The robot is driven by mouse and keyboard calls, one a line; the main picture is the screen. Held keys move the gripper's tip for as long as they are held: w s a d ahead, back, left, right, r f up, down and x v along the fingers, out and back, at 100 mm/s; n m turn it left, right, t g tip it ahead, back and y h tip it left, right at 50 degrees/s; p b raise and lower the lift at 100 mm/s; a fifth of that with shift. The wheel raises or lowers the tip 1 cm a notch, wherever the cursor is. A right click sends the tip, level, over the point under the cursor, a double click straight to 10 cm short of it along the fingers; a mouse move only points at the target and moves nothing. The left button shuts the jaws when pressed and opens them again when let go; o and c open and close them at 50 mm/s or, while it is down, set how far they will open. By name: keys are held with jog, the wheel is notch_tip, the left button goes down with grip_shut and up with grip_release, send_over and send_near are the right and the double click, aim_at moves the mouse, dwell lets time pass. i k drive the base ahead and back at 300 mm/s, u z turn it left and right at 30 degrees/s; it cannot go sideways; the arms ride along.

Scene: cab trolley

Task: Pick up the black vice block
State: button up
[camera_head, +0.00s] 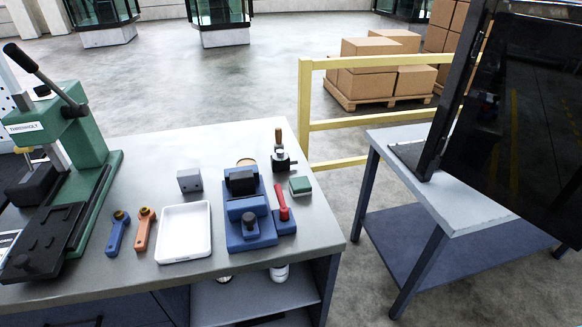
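A black block (242,182), seemingly the black vice block, sits at the far end of a blue vice (248,207) on the grey workbench (140,277). It is upright between or on the vice's blue parts; I cannot tell how tightly it is held. A red-handled lever (282,203) stands at the vice's right side, and a dark round knob (249,219) is at its near end. My gripper is not in view.
A white tray (184,233) lies left of the vice, with a grey block (189,180) behind it. Orange (144,229) and blue (118,232) tools lie further left, beside a green press (85,140). A green-topped block (300,186) and a wooden-handled tool (280,157) are right of the vice.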

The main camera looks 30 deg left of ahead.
aim_at(242, 183)
jog(key=i, duration=0.8)
jog(key=u, duration=0.85)
jog(key=i, duration=0.6)
jog(key=u, duration=0.55)
